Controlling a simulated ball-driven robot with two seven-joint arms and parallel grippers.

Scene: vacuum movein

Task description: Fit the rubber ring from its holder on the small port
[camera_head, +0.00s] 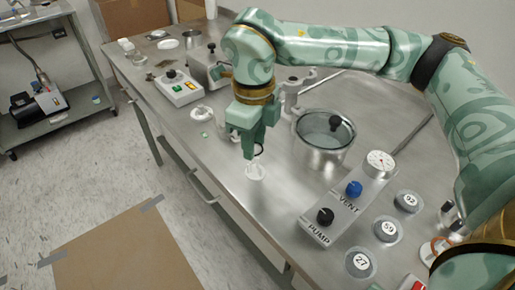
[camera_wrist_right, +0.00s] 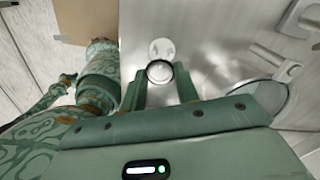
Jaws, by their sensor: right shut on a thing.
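My right gripper (camera_head: 250,152) points down just above a small white round fitting (camera_head: 255,173) near the table's front edge. It is shut on a dark rubber ring (camera_wrist_right: 159,71), which shows between the fingertips in the wrist view. In the head view only a thin dark arc of the ring (camera_head: 260,150) shows beside the fingers. The white fitting also shows in the wrist view (camera_wrist_right: 162,47), just beyond the ring. I cannot tell whether this fitting is the holder or the small port, or whether the ring touches it.
A glass-topped metal pot (camera_head: 325,155) stands right of the gripper. A pump and vent panel (camera_head: 333,218) and numbered discs (camera_head: 387,229) lie nearer the right. A switch box (camera_head: 180,88) and a white disc fitting (camera_head: 203,112) are at the left. The metal table's (camera_head: 222,160) front edge is close.

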